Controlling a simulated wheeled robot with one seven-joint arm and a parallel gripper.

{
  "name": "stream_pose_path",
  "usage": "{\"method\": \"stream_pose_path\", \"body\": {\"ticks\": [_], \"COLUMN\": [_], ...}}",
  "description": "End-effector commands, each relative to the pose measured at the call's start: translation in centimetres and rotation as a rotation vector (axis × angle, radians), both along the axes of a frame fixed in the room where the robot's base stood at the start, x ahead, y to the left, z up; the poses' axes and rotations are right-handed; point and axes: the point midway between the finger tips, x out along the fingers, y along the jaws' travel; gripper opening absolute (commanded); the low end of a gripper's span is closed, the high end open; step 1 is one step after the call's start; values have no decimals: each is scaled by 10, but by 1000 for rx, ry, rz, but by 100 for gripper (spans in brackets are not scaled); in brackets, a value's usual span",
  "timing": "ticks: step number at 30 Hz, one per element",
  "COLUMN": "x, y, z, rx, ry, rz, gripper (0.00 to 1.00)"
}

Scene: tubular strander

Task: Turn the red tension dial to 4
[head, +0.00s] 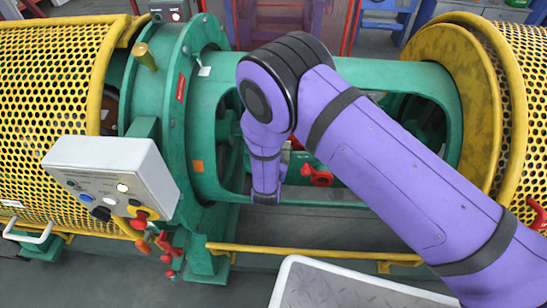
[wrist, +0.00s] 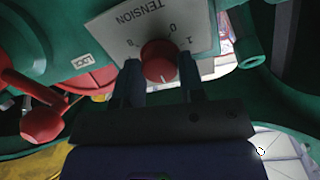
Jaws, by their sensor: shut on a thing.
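The red tension dial (wrist: 158,62) sits on a pale plate (wrist: 120,22) marked TENSION, which appears upside down in the wrist view. The figures 8, 0 and 1 show around the dial; the rest of the scale, including 4, is hidden or cannot be read. A small white mark shows on the dial's near lower side. My gripper (wrist: 161,82) is shut on the dial, one finger on each side. In the head view my purple arm reaches into the green frame's opening, and I cannot make out the dial there.
A green frame (head: 205,110) surrounds the opening. A grey control box (head: 100,160) with several buttons stands at the left. Yellow perforated guards (head: 50,65) flank the machine. A red fitting (head: 317,176) is right of my wrist. A red knob (wrist: 42,124) lies left of my gripper.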

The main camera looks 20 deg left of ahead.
Motion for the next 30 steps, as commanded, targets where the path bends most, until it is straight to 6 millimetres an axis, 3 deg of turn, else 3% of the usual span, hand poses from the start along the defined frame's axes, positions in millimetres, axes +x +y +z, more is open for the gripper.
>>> {"method": "stream_pose_path", "body": {"ticks": [4, 5, 7, 8, 20, 30], "x": [-2, -2, -1, -1, -10, -66], "y": [-1, -1, 0, 0, -1, -12], "z": [-2, -2, -2, -2, 3, 21], "rx": [-3, -3, -3, -3, -1, -2], "ry": [5, 5, 4, 4, 2, 2], "rz": [1, 1, 0, 0, 2, 2], "gripper": [13, 43, 59, 62, 62, 62]}}
